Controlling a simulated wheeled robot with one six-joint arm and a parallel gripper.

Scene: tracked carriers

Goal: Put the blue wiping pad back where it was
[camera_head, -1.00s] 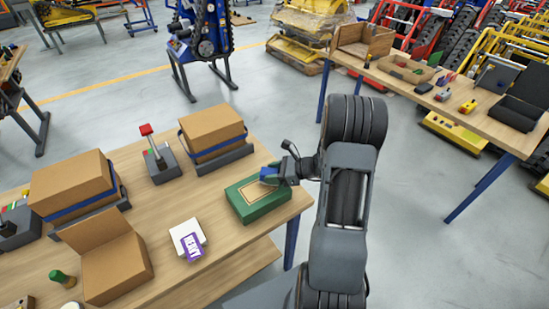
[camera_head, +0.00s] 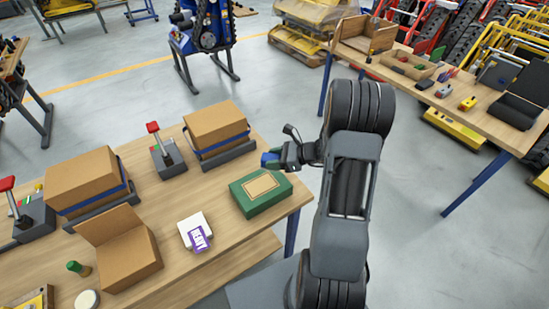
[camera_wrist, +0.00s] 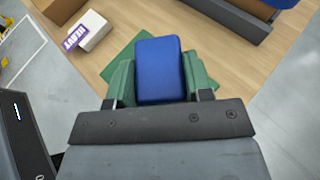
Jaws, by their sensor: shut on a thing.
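The blue wiping pad (camera_wrist: 160,68) is held between the two green fingers of my gripper (camera_wrist: 160,80) in the wrist view. In the head view the pad (camera_head: 269,160) shows at the tip of my gripper (camera_head: 275,160), in the air near the table's right end. The green box (camera_head: 262,193), with a tan panel on its top, stands on the wooden table just below and in front of the pad in the picture. In the wrist view the green box (camera_wrist: 117,54) is mostly hidden behind the pad and fingers.
A white block with a purple "HEAVY" label (camera_head: 196,233) lies left of the green box. Strapped cartons (camera_head: 214,121) sit in grey cradles behind, beside a red-handled lever (camera_head: 155,128). An open carton (camera_head: 122,252) stands at front left. A second table (camera_head: 480,118) stands at right.

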